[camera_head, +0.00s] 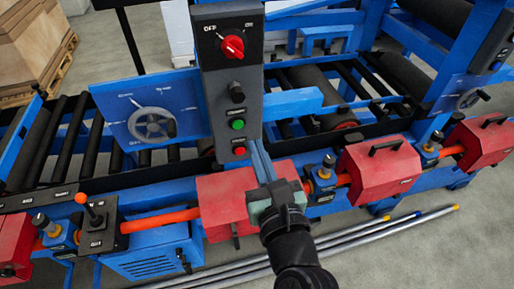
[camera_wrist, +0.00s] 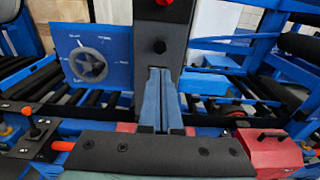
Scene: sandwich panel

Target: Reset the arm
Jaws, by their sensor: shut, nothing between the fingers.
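My gripper (camera_head: 257,150) reaches up in front of the dark control panel (camera_head: 228,80), and its fingers are together with nothing between them. In the wrist view the closed fingers (camera_wrist: 159,80) point at the lower part of the panel. The panel carries a red rotary switch (camera_head: 232,47) marked OFF and ON, a black knob (camera_head: 236,92), a green button (camera_head: 237,124) and a red button (camera_head: 239,151). The fingertips are close to the red button in the head view; I cannot tell whether they touch the panel. In the wrist view the fingers hide the lower buttons.
A blue plate with a grey handwheel (camera_head: 152,124) stands left of the panel. Red boxes (camera_head: 378,170) line the machine's front edge. A lever with an orange knob (camera_head: 82,199) stands at the lower left. Roller conveyors lie behind. Metal pipes (camera_head: 390,228) lie on the floor.

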